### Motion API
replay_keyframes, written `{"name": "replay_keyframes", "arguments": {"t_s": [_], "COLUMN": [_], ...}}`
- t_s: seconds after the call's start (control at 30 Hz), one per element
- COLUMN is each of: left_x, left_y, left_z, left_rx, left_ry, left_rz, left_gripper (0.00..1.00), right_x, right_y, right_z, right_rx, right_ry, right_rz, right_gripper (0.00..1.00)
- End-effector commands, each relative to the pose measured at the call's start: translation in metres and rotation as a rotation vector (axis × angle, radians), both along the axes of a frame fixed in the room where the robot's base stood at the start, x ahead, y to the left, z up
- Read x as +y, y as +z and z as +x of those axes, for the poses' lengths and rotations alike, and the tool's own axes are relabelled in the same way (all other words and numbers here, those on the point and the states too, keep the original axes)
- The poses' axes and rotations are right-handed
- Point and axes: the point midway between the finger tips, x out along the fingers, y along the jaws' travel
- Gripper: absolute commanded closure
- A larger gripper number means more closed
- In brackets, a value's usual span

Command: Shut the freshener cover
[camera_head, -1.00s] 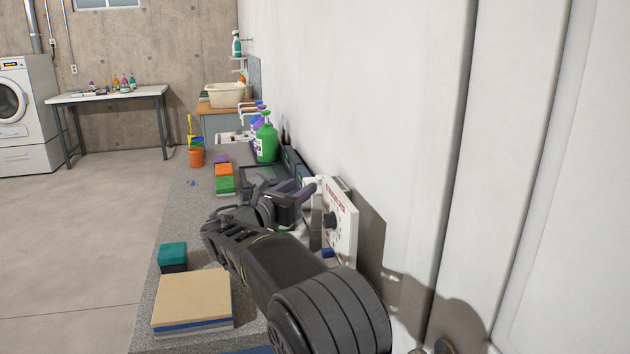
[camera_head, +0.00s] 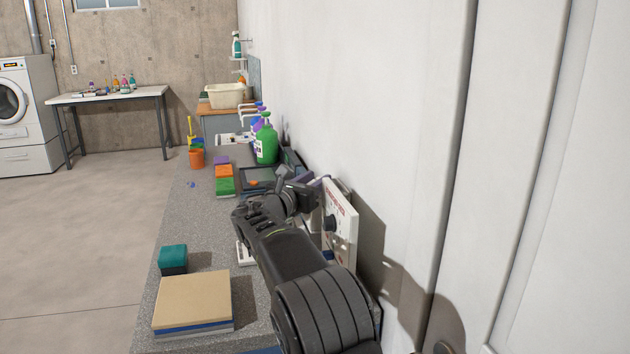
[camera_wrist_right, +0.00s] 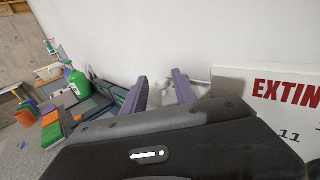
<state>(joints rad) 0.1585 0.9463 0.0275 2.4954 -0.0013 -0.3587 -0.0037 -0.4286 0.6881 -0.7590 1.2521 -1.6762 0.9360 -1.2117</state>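A pale, box-like fitting (camera_wrist_right: 187,91), perhaps the freshener, stands against the wall beyond my right fingertips in the right wrist view. My fingers hide part of it, and I cannot make out its cover or how far open it is. My right gripper (camera_head: 316,181) is beside the wall, just past the white panel. In the right wrist view my right gripper (camera_wrist_right: 160,88) has its two purple-grey fingers apart, with nothing clearly held between them. Whether a finger touches the fitting is unclear. My left gripper is out of view.
A white panel (camera_head: 341,213) with red lettering and a dark knob stands close beside my right arm. A tan-topped block (camera_head: 192,298) and teal sponge (camera_head: 173,255) lie nearer.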

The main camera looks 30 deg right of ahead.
Motion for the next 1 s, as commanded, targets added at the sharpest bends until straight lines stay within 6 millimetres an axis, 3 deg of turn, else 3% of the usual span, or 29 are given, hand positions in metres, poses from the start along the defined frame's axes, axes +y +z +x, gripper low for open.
{"name": "replay_keyframes", "arguments": {"t_s": [0.4, 1.0], "left_x": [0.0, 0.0], "left_y": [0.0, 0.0], "left_z": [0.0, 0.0], "left_rx": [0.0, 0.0], "left_ry": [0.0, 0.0], "left_rz": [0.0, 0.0], "left_gripper": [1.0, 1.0], "right_x": [0.0004, 0.0009], "right_y": [0.0002, 0.0001], "right_z": [0.0, 0.0005], "right_rx": [0.0, 0.0], "right_ry": [0.001, 0.002], "right_rz": [0.0, 0.0], "right_gripper": [1.0, 1.0]}}
